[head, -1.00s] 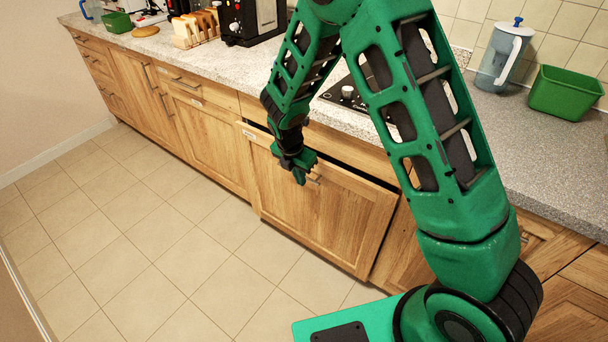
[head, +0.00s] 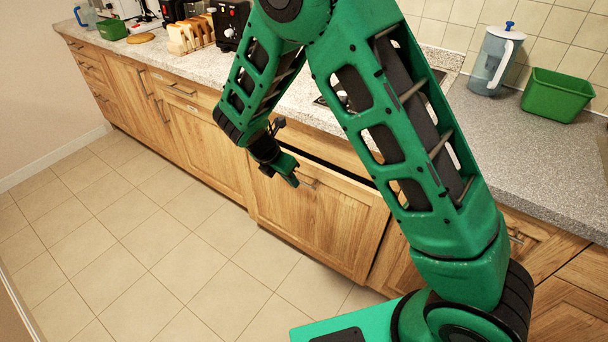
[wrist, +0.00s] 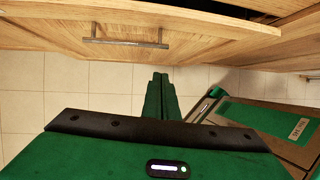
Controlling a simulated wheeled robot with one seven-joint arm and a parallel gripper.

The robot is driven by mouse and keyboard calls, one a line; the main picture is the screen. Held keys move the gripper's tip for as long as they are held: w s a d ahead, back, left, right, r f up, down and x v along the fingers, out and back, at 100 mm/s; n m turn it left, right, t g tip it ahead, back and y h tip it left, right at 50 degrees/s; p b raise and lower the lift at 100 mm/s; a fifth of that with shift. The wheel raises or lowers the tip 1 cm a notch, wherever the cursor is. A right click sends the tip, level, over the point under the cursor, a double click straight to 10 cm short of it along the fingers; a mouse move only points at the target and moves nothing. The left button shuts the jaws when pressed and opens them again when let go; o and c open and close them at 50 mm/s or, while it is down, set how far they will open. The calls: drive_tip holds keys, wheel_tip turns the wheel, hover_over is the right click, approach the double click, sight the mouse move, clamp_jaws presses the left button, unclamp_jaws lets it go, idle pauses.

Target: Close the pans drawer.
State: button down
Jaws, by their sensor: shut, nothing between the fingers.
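The pans drawer (head: 318,222) is the wide wooden front below the hob. It stands out a little from the cabinet, with a dark gap along its top edge. In the wrist view its front (wrist: 200,40) runs across the top, with a metal bar handle (wrist: 125,42). My gripper (head: 292,178) is shut and empty, by the upper part of the drawer front near the handle.
The worktop (head: 500,135) holds a water jug (head: 494,62) and a green tub (head: 556,94) at right, and a toast rack (head: 190,36) at back left. Other closed cabinet fronts (head: 205,140) flank the drawer. The tiled floor (head: 130,250) in front is clear.

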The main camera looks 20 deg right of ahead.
wheel_tip(320, 180, down, 5)
drive_tip(key=t+h, duration=0.1)
drive_tip(key=h, duration=0.3)
drive_tip(key=t+h, duration=0.5)
drive_tip(key=t, duration=0.4)
approach(314, 169)
drive_tip(key=shift+n, duration=0.4)
drive_tip(key=x, duration=0.6)
drive_tip(key=shift+w+d+r, duration=0.1)
drive_tip(key=shift+w+d, duration=0.05)
drive_tip(key=shift+w, duration=0.1)
